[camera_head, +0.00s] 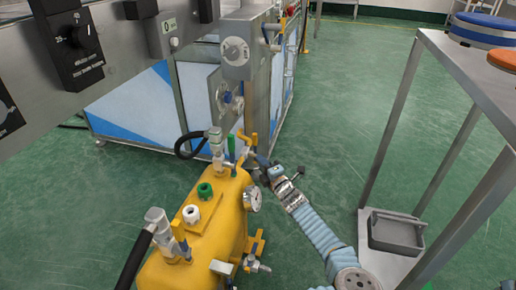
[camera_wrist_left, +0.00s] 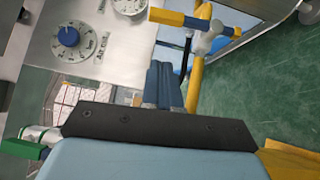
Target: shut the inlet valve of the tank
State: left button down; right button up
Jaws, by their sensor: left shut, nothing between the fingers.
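The yellow tank (camera_head: 215,215) stands at the lower middle of the head view, with valves and hoses on top. A rear fitting (camera_head: 216,140) has a green lever (camera_head: 232,150) beside it, with a yellow lever (camera_head: 246,139) to its right. I cannot tell which valve is the inlet. My left gripper (camera_head: 257,161) is shut and empty just right of the rear levers; contact is unclear. Its blue fingers (camera_wrist_left: 165,83) show in the left wrist view, below a yellow-and-blue lever (camera_wrist_left: 180,18). My right gripper is out of view.
A steel control panel (camera_head: 85,60) overhangs the upper left. A post with a box (camera_head: 237,52) and blue dial (camera_head: 230,98) stands behind the tank. A gauge (camera_head: 253,198) juts from the tank's right side. A steel table (camera_head: 465,75) is at right; green floor lies between.

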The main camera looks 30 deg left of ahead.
pick_arm(q)
jog(key=w+a+b, duration=0.1)
jog(key=w+a, duration=0.4)
jog(key=w, duration=0.1)
jog(key=shift+w+a+r, duration=0.2)
jog(key=shift+w+r, duration=0.1)
